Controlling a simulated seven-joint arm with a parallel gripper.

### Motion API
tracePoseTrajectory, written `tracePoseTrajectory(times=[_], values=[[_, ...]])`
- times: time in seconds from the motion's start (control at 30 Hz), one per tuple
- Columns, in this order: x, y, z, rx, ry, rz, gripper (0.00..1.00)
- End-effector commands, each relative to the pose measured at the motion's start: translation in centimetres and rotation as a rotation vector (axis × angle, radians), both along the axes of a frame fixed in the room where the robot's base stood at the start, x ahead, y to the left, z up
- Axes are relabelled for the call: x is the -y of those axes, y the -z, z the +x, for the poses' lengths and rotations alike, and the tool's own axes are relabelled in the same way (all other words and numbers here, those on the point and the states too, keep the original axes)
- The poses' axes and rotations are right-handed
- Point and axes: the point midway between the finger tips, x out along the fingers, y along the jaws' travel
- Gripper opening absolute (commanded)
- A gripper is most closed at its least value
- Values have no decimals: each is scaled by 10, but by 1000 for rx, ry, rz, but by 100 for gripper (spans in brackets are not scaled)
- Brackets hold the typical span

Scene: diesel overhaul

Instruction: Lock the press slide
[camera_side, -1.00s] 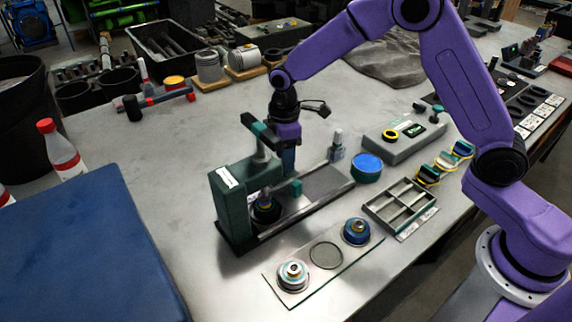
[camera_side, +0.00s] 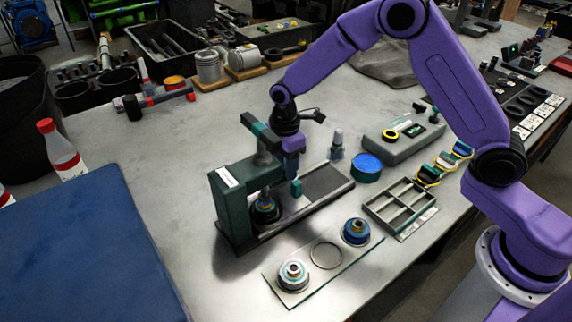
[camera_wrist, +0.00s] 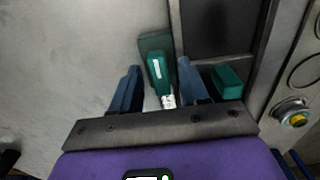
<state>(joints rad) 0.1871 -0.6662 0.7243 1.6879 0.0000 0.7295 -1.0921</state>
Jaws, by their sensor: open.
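The press is a dark green frame (camera_side: 230,203) with a green top bar (camera_side: 262,133). It stands at the left end of a slide rail (camera_side: 322,208) with a dark bed. A small teal block (camera_side: 296,188) stands at the rail's near side; a teal block (camera_wrist: 227,78) also shows right of my fingers in the wrist view. My gripper (camera_side: 291,168) hangs beside the press head, above the rail. In the wrist view my gripper (camera_wrist: 158,88) is open, with a green bar (camera_wrist: 157,70) visible between its fingers, apparently not gripped.
A plate (camera_side: 326,277) with two round parts and an empty ring lies in front. A divided grey tray (camera_side: 401,207), a blue-topped round tin (camera_side: 367,168) and a small bottle (camera_side: 336,147) stand to the right.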

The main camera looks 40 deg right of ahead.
Motion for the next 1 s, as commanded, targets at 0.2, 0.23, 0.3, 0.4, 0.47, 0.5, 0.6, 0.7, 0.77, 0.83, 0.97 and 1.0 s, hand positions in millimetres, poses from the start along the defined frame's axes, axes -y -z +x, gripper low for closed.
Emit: tracePoseTrajectory(times=[0.2, 0.23, 0.3, 0.4, 0.47, 0.5, 0.6, 0.7, 0.77, 0.83, 0.97, 1.0], values=[[0, 0, 0, 0, 0, 0, 0], [0, 0, 0, 0, 0, 0, 0], [0, 0, 0, 0, 6, 0, 0], [-1, 0, 0, 0, 63, 0, 0], [-1, 0, 0, 1, 129, 0, 0], [0, 0, 0, 1, 179, 0, 0], [-1, 0, 0, 1, 295, 1, 0], [-1, 0, 0, 1, 380, 1, 0], [-1, 0, 0, 1, 410, 1, 0], [0, 0, 0, 1, 426, 1, 0], [0, 0, 0, 1, 427, 1, 0], [0, -1, 0, 1, 427, 1, 0]])
